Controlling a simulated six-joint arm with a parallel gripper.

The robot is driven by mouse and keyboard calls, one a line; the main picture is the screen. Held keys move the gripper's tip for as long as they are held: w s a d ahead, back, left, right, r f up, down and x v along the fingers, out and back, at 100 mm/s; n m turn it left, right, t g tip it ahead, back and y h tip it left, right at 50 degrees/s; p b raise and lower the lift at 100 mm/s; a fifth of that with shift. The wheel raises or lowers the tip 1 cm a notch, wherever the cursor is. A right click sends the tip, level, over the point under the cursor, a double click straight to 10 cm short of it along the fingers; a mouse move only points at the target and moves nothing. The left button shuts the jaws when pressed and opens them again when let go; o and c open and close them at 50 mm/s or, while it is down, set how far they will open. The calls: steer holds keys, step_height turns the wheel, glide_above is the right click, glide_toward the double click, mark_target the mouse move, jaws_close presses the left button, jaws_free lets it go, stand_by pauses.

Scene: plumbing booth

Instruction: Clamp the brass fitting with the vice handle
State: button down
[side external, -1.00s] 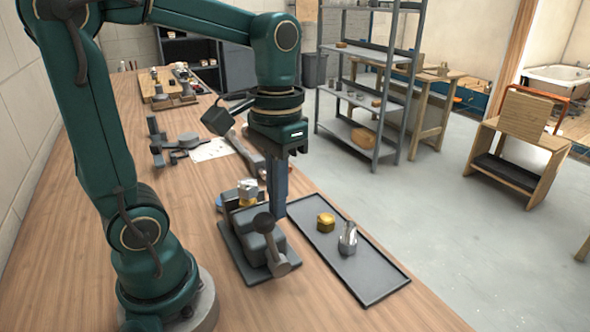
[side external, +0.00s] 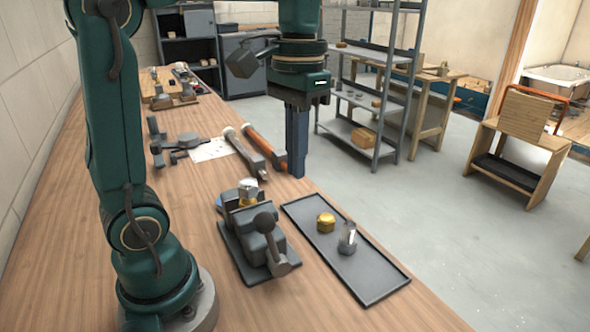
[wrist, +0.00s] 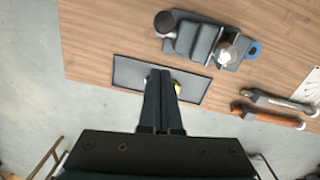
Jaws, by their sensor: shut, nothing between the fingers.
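The grey vice (side external: 258,240) stands on the wooden bench, its handle (side external: 270,238) at the near end with a round knob and a bar. A brass fitting with a silver top (side external: 247,192) sits upright at the vice's far end, at the jaws; I cannot tell how tightly it is held. The wrist view also shows the vice (wrist: 193,38) and the fitting (wrist: 224,57). My gripper (side external: 297,172) is shut and empty, pointing down, raised to the right of the vice and apart from it. In the wrist view its fingers (wrist: 161,78) hide part of the tray.
A dark tray (side external: 370,287) right of the vice holds a brass nut (side external: 326,222) and a silver part (side external: 347,238). Two wrenches, one grey (side external: 246,155) and one orange-handled (side external: 264,147), lie behind. Bare bench (side external: 200,215) lies left of the vice.

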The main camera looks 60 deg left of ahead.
steer(key=shift+s+a+r, duration=0.1)
steer(key=shift+r, duration=1.35)
steer(key=shift+s+r, duration=0.1)
steer(key=shift+r, duration=1.35)
steer(key=shift+f, duration=0.15)
step_height(320, 180, down, 11)
steer(key=s, duration=0.2)
steer(key=shift+s+d, duration=0.4)
steer(key=shift+d, duration=0.05)
steer(key=c, duration=1.5)
jaws_free()
steer(key=shift+c, duration=0.2)
